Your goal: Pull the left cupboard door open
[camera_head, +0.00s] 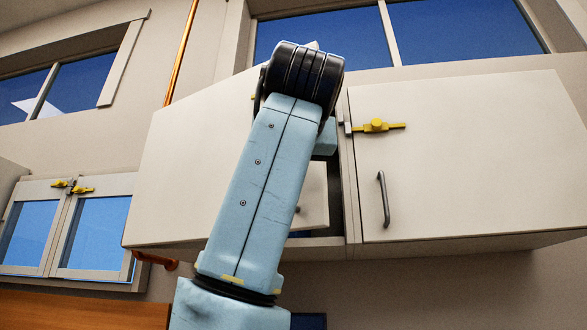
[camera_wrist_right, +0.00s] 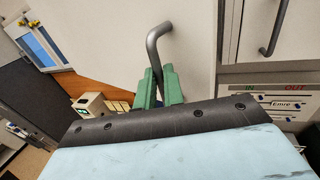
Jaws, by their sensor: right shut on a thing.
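The left cupboard door (camera_head: 190,170) is a plain off-white panel. It stands partly open, with a dark gap into the cupboard (camera_head: 336,190) beside the right door. My right arm crosses in front of it in the head view and hides its handle and my gripper there. In the right wrist view, the green fingers of my right gripper (camera_wrist_right: 160,90) are shut on the grey bar handle (camera_wrist_right: 156,48) of the off-white door (camera_wrist_right: 110,30). My left gripper is in neither view.
The right cupboard door (camera_head: 470,160) is shut, with a yellow latch (camera_head: 376,126) and a dark handle (camera_head: 383,200). Glazed cabinet doors (camera_head: 70,230) are at the left.

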